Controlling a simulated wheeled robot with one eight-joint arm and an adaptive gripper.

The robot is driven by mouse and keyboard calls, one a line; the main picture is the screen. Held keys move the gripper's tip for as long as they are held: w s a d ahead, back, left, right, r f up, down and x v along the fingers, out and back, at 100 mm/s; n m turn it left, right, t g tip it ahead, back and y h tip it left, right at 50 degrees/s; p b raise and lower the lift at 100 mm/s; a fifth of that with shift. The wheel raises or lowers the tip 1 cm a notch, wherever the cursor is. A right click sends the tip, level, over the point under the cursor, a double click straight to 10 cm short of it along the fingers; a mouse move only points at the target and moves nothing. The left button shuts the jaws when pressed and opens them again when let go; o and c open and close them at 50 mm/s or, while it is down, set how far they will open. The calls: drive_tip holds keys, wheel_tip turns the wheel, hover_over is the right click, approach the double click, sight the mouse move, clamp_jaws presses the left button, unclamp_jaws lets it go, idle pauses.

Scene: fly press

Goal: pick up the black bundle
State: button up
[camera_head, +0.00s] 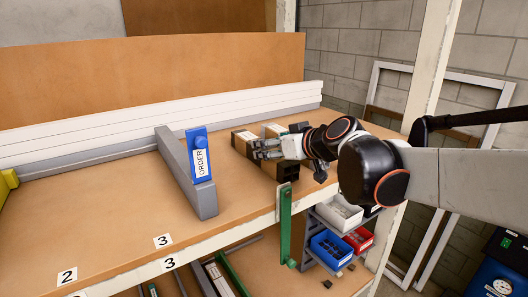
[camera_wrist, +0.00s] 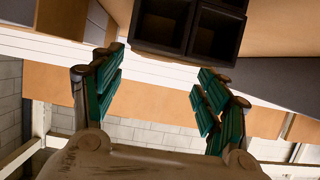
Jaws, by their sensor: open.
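The black bundle (camera_head: 288,172) lies on the wooden bench top, right of the blue ORDER tag, with its dark end towards the bench's front edge. In the wrist view the bundle (camera_wrist: 162,30) shows as dark, square, hollow tube ends at the top, beyond the fingertips. My gripper (camera_head: 258,149) is at the bundle and covers part of it in the head view. In the wrist view my gripper (camera_wrist: 160,72) has its two green-padded fingers wide apart, with nothing between them. I cannot tell whether a finger touches the bundle.
A grey bar (camera_head: 184,172) with the blue ORDER tag (camera_head: 199,154) stands left of the bundle. White boards (camera_head: 130,122) run along the back. A green upright (camera_head: 284,225) hangs at the front edge, and bins (camera_head: 331,249) sit below. The left bench top is clear.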

drive_tip(key=shift+p+x, duration=0.6)
drive_tip(key=shift+x, duration=1.6)
drive_tip(key=shift+r, duration=0.1)
drive_tip(key=c, duration=1.5)
drive_tip(key=shift+r, duration=0.15)
